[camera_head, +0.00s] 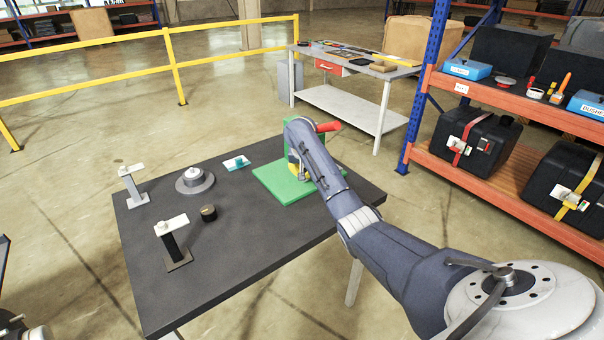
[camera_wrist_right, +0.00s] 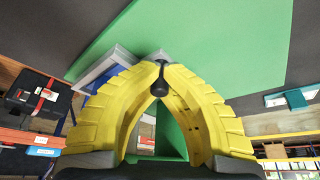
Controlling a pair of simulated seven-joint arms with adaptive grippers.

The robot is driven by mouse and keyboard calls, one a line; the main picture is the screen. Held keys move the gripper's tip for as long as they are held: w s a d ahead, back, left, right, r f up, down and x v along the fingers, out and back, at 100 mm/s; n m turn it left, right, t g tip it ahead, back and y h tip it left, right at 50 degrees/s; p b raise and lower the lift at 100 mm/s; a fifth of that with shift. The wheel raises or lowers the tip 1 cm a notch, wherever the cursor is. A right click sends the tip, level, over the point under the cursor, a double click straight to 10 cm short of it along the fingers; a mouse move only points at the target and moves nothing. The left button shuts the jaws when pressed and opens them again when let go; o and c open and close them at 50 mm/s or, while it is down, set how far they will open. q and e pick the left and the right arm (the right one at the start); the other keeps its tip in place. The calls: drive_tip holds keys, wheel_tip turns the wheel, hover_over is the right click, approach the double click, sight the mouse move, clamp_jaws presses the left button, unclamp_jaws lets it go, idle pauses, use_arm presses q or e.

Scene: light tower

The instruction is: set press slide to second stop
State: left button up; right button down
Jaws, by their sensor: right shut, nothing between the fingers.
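The press (camera_head: 272,183) has a green base plate and a green upright with a red handle (camera_head: 328,127), near the far right corner of the dark table. My right arm covers much of it in the head view, so the slide and its stops are hidden there. My right gripper (camera_head: 299,172) is low at the press. In the right wrist view its yellow fingers (camera_wrist_right: 160,57) are shut, tips together, in front of the green press (camera_wrist_right: 200,45). A small dark knob (camera_wrist_right: 160,82) shows between the fingers; contact cannot be told. My left gripper is not in view.
On the dark table (camera_head: 240,240) stand two posts with white tops (camera_head: 172,224) (camera_head: 132,169), a grey round fixture (camera_head: 195,180), a dark cylinder (camera_head: 208,213) and a white-and-teal block (camera_head: 236,163). The table's front is clear. An orange shelf (camera_head: 500,110) stands right.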

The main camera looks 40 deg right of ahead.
drive_tip(key=c, duration=1.6)
unclamp_jaws()
drive_tip(key=shift+w+d+r, duration=0.1)
drive_tip(key=shift+d+r, duration=0.2)
drive_tip(key=shift+d, duration=0.15)
drive_tip(key=shift+o, duration=1.4)
drive_tip(key=shift+a+f, duration=0.15)
drive_tip(key=shift+a+r, duration=0.15)
drive_tip(key=shift+r, duration=0.2)
drive_tip(key=shift+v, duration=1.05)
drive_tip(key=s+a, duration=0.8)
drive_tip(key=s, duration=0.1)
drive_tip(key=shift+a+r, duration=0.1)
